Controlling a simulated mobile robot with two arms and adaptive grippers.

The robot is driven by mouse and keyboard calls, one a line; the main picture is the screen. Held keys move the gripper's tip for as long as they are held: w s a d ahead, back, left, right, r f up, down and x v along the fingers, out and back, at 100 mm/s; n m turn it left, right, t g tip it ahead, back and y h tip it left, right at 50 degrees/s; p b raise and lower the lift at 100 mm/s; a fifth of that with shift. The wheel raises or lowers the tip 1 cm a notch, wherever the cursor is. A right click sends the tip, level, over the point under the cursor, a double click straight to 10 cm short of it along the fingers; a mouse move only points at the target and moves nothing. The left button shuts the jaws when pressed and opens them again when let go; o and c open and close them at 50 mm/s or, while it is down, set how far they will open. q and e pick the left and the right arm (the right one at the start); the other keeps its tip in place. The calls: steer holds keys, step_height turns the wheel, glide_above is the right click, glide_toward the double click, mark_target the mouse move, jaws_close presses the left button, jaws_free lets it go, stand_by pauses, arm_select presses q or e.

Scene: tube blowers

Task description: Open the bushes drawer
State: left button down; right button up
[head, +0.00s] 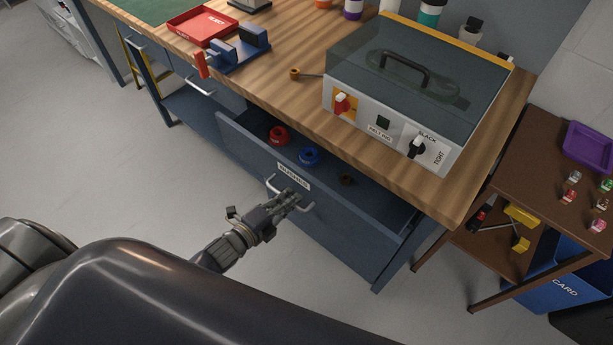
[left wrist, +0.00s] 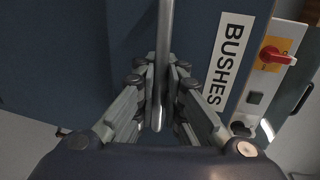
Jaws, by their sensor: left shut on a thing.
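The bushes drawer (head: 340,219) is a blue-grey drawer under the workbench, and it stands pulled out. Its white BUSHES label (head: 293,177) is on the front, and the label also shows in the left wrist view (left wrist: 227,60). My left gripper (head: 294,199) is at the drawer front, shut on the metal bar handle (left wrist: 163,60). In the left wrist view the bar runs between the fingers. My right gripper is not in view.
A machine with a clear lid (head: 405,80) and a red switch stands on the wooden bench (head: 280,87) above the drawer. A red tray (head: 203,26) and a blue fixture (head: 240,46) are further left. A brown side table (head: 545,150) stands right. Grey floor is clear at left.

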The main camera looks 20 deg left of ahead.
arm_select(q)
steer(key=f+p+v, duration=0.1)
steer(key=f+v, duration=0.2)
steer(key=v, duration=1.3)
steer(key=shift+s+p, duration=0.4)
steer(key=shift+s, duration=0.1)
steer(key=shift+a+f, duration=0.1)
steer(key=shift+a, duration=0.05)
steer(key=c, duration=2)
jaws_free()
steer(key=v, duration=1.2)
